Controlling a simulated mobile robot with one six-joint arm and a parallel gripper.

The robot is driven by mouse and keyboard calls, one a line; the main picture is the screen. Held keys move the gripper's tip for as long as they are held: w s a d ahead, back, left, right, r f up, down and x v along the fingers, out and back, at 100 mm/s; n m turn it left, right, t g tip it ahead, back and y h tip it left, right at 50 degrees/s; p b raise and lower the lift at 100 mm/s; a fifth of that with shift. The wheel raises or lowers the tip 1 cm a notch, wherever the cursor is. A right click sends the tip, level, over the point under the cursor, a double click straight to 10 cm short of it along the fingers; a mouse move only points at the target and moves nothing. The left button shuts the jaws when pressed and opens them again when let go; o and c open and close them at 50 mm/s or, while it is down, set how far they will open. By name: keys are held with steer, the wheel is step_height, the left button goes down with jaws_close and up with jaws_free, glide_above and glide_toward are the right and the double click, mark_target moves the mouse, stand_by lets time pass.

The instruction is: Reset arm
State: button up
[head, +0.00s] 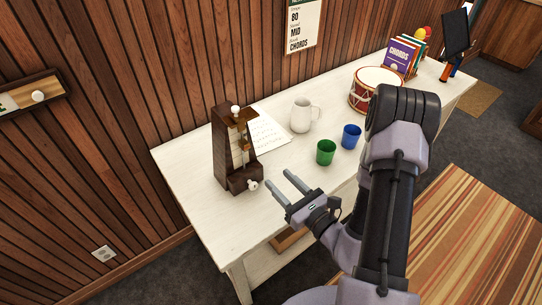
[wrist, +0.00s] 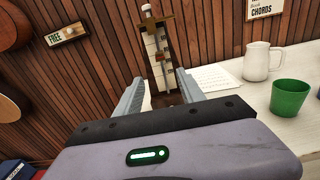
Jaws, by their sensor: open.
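My gripper (head: 287,185) is open and empty, held near the front edge of the white table (head: 190,165). Its two fingers point toward a dark wooden metronome (head: 222,150), apart from it in the head view. In the wrist view the open fingers (wrist: 172,95) frame the metronome (wrist: 150,45), whose lower part is partly hidden. My arm reaches in from the lower right of the head view.
A green cup (head: 325,153), a blue cup (head: 351,136) and a white pitcher (head: 301,117) stand right of the metronome, near a paper sheet (head: 268,131). A red drum (head: 362,99) and books (head: 398,58) stand farther back. A wood-slat wall runs behind.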

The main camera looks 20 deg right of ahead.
steer(key=shift+r, duration=0.1)
steer(key=s+a+r+n+g+y+b, duration=0.1)
steer(key=s+a+r+n+g+y, duration=0.5)
steer(key=a+n, duration=0.25)
steer(key=s+a+r+n+g+y+b, duration=0.1)
steer(key=s+a+r+n+g+y, duration=0.35)
steer(key=a+n+g, duration=0.45)
steer(key=s+f+n+g+h+b, duration=0.2)
steer(key=s+n+g+h, duration=0.1)
steer(key=s+n+h, duration=0.55)
steer(key=w+d+r+n+t+h, duration=0.1)
steer(key=d+r+n+t+h, duration=0.1)
steer(key=d+r+t+h, duration=0.3)
steer(key=d+t, duration=0.1)
steer(key=d, duration=0.2)
steer(key=shift+w+d+t+h+b, duration=0.15)
steer(key=shift+d+t+h+b, duration=0.15)
steer(key=shift+b, duration=0.05)
